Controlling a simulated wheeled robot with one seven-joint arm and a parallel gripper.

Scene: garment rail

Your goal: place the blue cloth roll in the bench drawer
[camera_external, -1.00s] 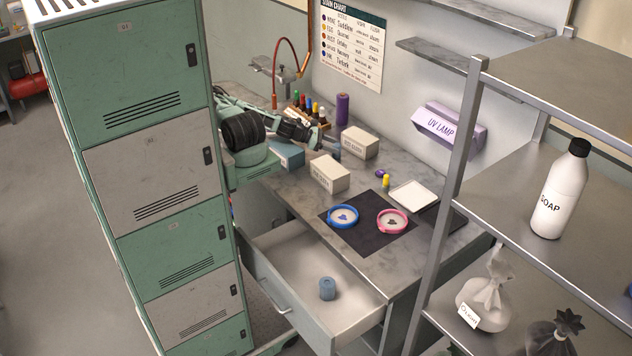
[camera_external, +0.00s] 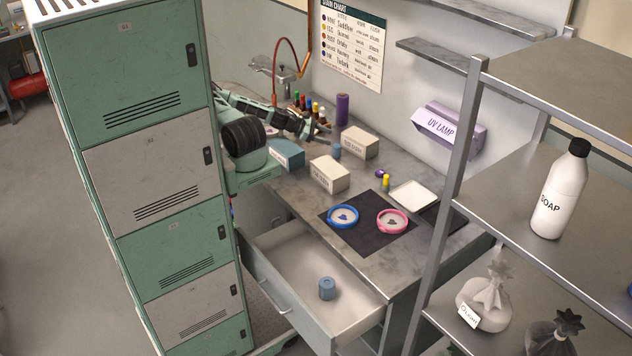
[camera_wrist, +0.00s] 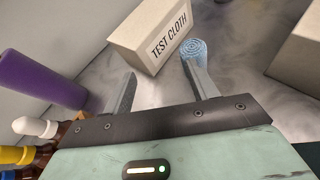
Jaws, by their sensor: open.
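Two small blue rolls show. One blue cloth roll (camera_external: 336,152) stands on the bench between the boxes; in the wrist view its coiled end (camera_wrist: 194,47) shows just past the tip of the right-hand finger. Another blue roll (camera_external: 327,288) stands upright inside the bench drawer (camera_external: 270,241), which is pulled open. My gripper (camera_external: 318,128) is above the back of the bench, up and left of the bench roll. In the wrist view its fingers (camera_wrist: 160,69) are apart with nothing held between them. I cannot tell whether the right finger touches the roll.
A test cloth box (camera_wrist: 150,36) lies beyond the fingers. Cream boxes (camera_external: 329,175) and (camera_external: 359,143) and a blue box (camera_external: 287,155) stand nearby. A purple cylinder (camera_external: 342,109) and small bottles (camera_wrist: 36,127) are close on the left. A dark mat (camera_external: 367,236) bears two hoops. The drawer has free room.

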